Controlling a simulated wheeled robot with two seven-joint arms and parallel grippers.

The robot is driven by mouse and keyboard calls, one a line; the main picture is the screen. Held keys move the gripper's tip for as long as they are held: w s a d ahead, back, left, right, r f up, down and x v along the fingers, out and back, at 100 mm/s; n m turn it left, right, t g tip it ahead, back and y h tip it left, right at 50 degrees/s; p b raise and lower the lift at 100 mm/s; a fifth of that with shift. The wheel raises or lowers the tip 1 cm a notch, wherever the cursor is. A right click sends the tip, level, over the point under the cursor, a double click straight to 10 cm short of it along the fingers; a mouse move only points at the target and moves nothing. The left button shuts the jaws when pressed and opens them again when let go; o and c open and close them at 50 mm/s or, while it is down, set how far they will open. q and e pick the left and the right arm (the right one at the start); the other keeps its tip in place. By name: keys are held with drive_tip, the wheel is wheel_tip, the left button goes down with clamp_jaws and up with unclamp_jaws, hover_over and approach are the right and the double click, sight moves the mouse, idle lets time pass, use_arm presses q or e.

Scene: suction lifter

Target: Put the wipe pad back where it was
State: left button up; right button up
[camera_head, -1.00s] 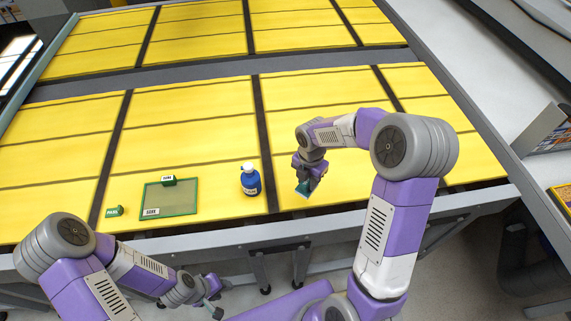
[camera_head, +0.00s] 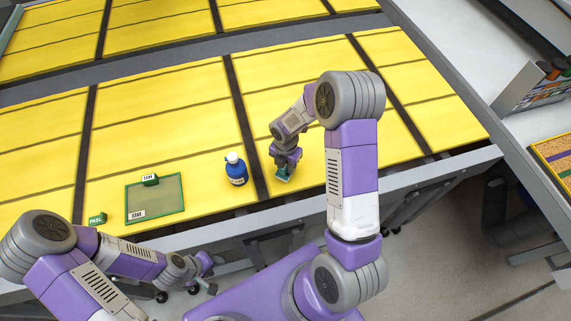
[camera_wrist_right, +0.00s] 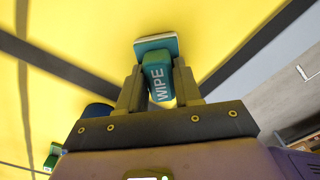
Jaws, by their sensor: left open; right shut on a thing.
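The wipe pad is a teal block with a white "WIPE" label, clear in the right wrist view (camera_wrist_right: 157,84). My right gripper (camera_head: 284,166) is shut on it, one finger on each side. In the head view the wipe pad (camera_head: 282,176) is low over the yellow panels, right of the blue bottle and apart from it. I cannot tell whether it touches the panel. My left gripper (camera_head: 208,276) is open and empty, low in front of the panel edge.
A blue bottle (camera_head: 237,173) with a white cap stands left of my right gripper. Yellow panels (camera_head: 300,85) behind are clear.

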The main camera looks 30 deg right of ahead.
drive_tip(key=shift+f, duration=0.25)
drive_tip(key=o, duration=0.9)
drive_tip(key=shift+o, duration=0.2)
drive_tip(key=shift+r, duration=0.1)
drive_tip(key=shift+w+r, duration=0.1)
drive_tip(key=shift+r, duration=0.25)
wheel_tip(320, 180, up, 12)
drive_tip(key=shift+f, duration=0.25)
drive_tip(key=shift+f, duration=0.1)
